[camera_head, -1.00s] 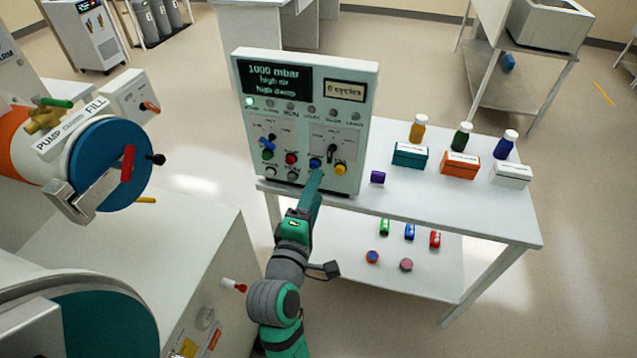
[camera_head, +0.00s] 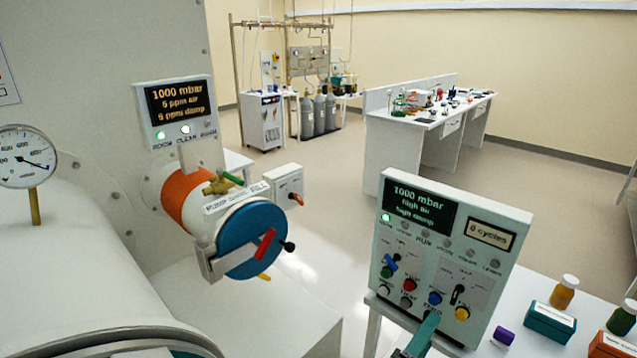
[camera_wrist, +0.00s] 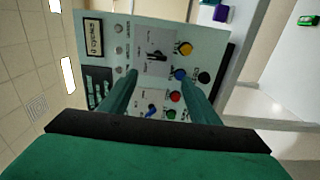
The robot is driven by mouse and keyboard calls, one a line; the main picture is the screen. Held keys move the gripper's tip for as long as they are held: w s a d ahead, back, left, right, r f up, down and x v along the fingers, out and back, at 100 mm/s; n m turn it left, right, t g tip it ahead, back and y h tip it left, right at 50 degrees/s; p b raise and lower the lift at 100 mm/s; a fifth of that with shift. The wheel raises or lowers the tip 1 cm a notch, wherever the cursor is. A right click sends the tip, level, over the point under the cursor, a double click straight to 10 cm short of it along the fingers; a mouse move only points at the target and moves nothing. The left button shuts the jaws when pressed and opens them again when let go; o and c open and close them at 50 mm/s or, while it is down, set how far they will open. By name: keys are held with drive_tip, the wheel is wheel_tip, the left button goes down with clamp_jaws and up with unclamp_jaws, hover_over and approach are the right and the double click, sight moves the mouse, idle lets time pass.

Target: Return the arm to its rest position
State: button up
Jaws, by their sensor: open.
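My gripper (camera_head: 428,328) is at the bottom edge of the head view, in front of the lower part of the control panel (camera_head: 448,245). Only a green end part shows there. In the wrist view my gripper (camera_wrist: 158,82) is open, with two green fingers apart and nothing held between them. The panel (camera_wrist: 120,48) fills the space beyond the fingers. Its blue button (camera_wrist: 180,75) appears close to the right fingertip; I cannot tell whether they touch. The panel screen reads 1000 mbar, high air, high damp, and 0 cycles. Most of my arm is outside the head view.
The white table (camera_head: 535,290) carries a purple block (camera_head: 503,337), a teal box (camera_head: 550,322) and bottles. At left is the glovebox port with a blue door (camera_head: 250,240) and red handle. A pressure gauge (camera_head: 27,157) stands far left. Open floor lies behind the panel.

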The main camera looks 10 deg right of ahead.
drive_tip(key=s+a+f+t+y, duration=0.2)
drive_tip(key=s+a+f+y, duration=0.2)
drive_tip(key=a+f, duration=0.4)
drive_tip(key=s+a+f+t+y, duration=0.1)
drive_tip(key=s+a+f+y, duration=0.35)
drive_tip(key=a+f, duration=0.35)
drive_tip(key=s+a+f+m+y, duration=0.1)
drive_tip(key=s+a+m, duration=0.3)
drive_tip(key=s, duration=0.6)
drive_tip(key=s+a+f+m+y, duration=0.1)
drive_tip(key=s+a+m+y, duration=0.3)
drive_tip(key=s, duration=0.7)
drive_tip(key=shift+a+f, duration=0.25)
drive_tip(key=shift+a, duration=0.95)
drive_tip(key=shift+s, duration=0.1)
drive_tip(key=shift+c, duration=0.3)
